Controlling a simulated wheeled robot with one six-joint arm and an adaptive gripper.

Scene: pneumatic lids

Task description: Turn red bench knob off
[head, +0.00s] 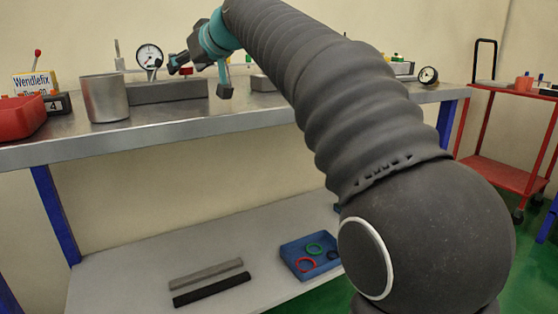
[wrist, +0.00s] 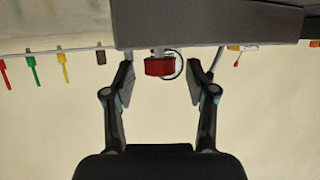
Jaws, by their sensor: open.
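The red knob (wrist: 159,67) sits on the side of a grey block (wrist: 210,20) in the wrist view. A small part of the red knob (head: 186,71) shows beside my gripper (head: 200,79) above the bench in the head view. My gripper (wrist: 160,82) is open, with one finger on each side of the knob. In the wrist view a gap shows between each finger and the knob, so neither seems to touch it. Which way the knob is turned cannot be told.
On the bench stand a metal cup (head: 105,99), a red bin (head: 20,118), a pressure gauge (head: 149,57) and a long grey block (head: 166,92). A second gauge (head: 428,75) is at right. A blue tray (head: 309,258) lies on the lower shelf.

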